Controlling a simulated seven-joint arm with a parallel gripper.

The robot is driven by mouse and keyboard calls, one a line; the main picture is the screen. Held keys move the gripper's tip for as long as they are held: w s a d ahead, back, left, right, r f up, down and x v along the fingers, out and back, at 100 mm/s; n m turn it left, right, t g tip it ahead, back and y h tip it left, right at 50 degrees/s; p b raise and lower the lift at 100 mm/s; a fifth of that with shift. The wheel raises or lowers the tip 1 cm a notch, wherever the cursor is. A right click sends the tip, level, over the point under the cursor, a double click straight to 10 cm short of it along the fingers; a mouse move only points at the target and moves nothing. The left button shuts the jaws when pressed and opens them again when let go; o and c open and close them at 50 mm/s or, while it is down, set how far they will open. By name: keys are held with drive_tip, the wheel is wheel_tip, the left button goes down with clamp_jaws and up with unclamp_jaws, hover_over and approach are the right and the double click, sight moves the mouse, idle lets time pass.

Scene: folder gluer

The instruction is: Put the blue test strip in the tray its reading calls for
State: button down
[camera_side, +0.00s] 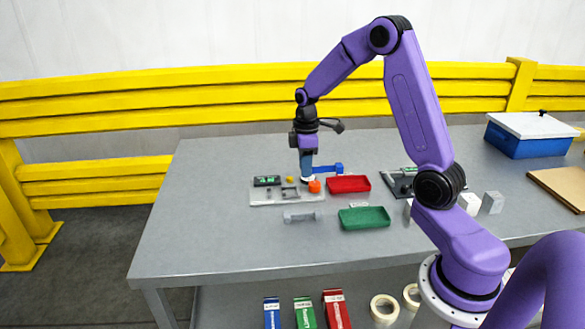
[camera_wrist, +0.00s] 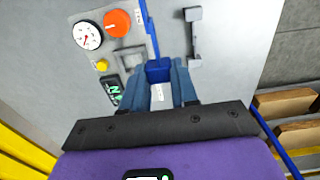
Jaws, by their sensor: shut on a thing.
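My gripper (camera_side: 307,177) points down over the right part of a grey panel (camera_side: 262,198). In the wrist view its blue-grey fingers (camera_wrist: 160,85) are shut on a small blue piece with a white face, which looks like the blue test strip (camera_wrist: 158,70). In the side view the fingers hide most of it. The panel carries a dark display (camera_wrist: 114,88) with green marks I cannot fully read, a round dial (camera_wrist: 88,35), an orange knob (camera_wrist: 117,23), a yellow button (camera_wrist: 102,65) and a grey square frame (camera_wrist: 130,60). A red tray (camera_side: 348,184) and a green tray (camera_side: 364,218) lie right.
A blue bar (camera_side: 328,169) lies close behind the gripper. A loose grey piece (camera_side: 301,216) lies in front of the panel. Pale blocks (camera_side: 492,202) and a blue box with a white lid (camera_side: 527,143) stand right. The left and front tabletop is clear.

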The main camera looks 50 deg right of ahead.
hover_over(334, 187)
wheel_tip(334, 187, down, 5)
drive_tip(key=shift+f, duration=0.1)
drive_tip(key=shift+s+f, duration=0.1)
drive_tip(key=shift+f, duration=2.75)
drive_tip(key=c, duration=0.8)
unclamp_jaws()
drive_tip(key=shift+r, duration=5)
drive_tip(key=shift+a, duration=0.1)
